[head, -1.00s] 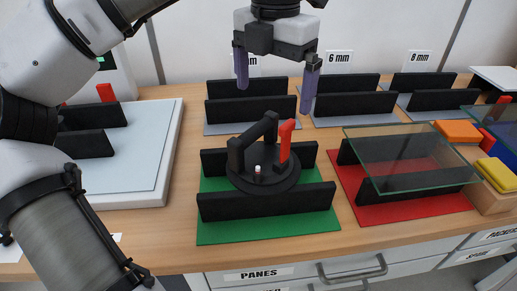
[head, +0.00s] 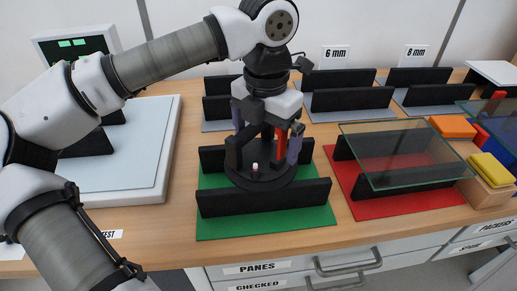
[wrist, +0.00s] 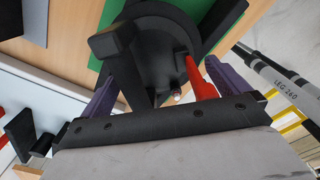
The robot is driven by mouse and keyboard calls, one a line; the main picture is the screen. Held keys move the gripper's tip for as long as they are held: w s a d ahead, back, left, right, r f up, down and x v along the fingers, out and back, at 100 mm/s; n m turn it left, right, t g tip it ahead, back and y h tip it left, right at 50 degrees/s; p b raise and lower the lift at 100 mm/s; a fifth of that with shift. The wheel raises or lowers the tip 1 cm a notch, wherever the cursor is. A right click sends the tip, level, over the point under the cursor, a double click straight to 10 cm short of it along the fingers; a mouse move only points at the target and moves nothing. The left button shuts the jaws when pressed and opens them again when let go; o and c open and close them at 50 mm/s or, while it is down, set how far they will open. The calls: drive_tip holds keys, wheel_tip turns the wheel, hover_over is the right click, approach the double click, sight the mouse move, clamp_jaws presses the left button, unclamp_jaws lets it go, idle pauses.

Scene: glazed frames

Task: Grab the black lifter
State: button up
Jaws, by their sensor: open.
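The black lifter (head: 260,178) is a round black disc with an upright black handle and a red lever (head: 281,148). It rests across two black bars on the green mat (head: 265,226). My gripper (head: 267,145) points down over the lifter, its purple fingers apart on either side of the handle. In the wrist view, the lifter (wrist: 160,45) lies between my gripper's fingers (wrist: 160,85), with the red lever near the right finger. The handle is partly hidden behind my gripper in the head view. I cannot tell whether the fingers touch it.
To the right, a glass pane (head: 400,150) lies on black bars over a red mat (head: 425,202). More black bars (head: 350,98) stand behind. A white platform (head: 150,180) is on the left. Orange and yellow blocks (head: 490,168) sit at the far right.

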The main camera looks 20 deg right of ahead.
sight(265, 157)
drive_tip(key=shift+c, duration=0.3)
drive_tip(key=shift+r, duration=0.1)
drive_tip(key=c, duration=1.9)
drive_tip(key=shift+o, duration=0.2)
drive_tip(key=shift+r, duration=0.15)
wheel_tip(265, 157, up, 20)
drive_tip(key=p, duration=0.3)
drive_tip(key=shift+f, duration=0.2)
